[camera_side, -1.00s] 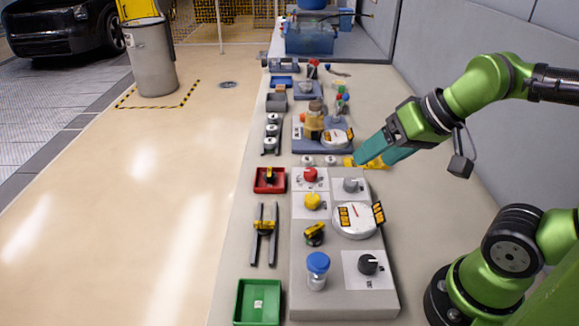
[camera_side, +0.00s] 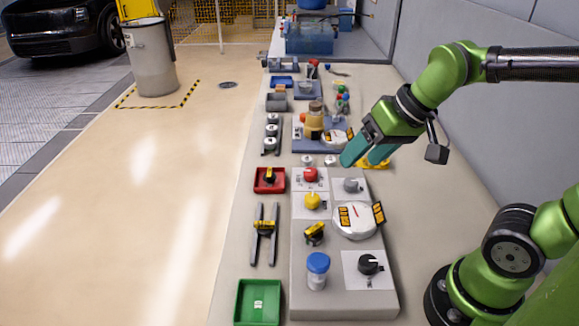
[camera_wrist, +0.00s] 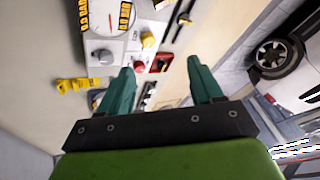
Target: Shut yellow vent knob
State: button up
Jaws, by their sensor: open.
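The yellow vent knob (camera_side: 312,201) is round and sits on a white plate on the grey panel in the side view. It also shows in the wrist view (camera_wrist: 148,40), beyond my fingertips, between the gauge and the red knob. My gripper (camera_side: 360,162) has two teal fingers, spread apart with nothing between them. It is above the far right end of the panel, past the grey knob and apart from the yellow knob. In the wrist view my gripper (camera_wrist: 160,66) points toward the knob area.
A red knob (camera_side: 310,175), a grey knob (camera_side: 353,185) and a round white gauge (camera_side: 355,219) surround the yellow knob. A yellow piece (camera_side: 378,164) lies close to my fingers. A blue-capped bottle (camera_side: 318,270) and a black knob (camera_side: 368,264) stand nearer the front.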

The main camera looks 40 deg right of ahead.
aim_at(311, 197)
jog(key=w+f+n+g+h, duration=0.2)
jog(key=w+n+g, duration=0.3)
jog(key=w+n, duration=0.8)
jog(key=f, duration=1.6)
jog(key=shift+s+d, duration=0.2)
jog(key=shift+d, duration=0.1)
jog(key=c, duration=1.1)
jog(key=shift+o, duration=0.2)
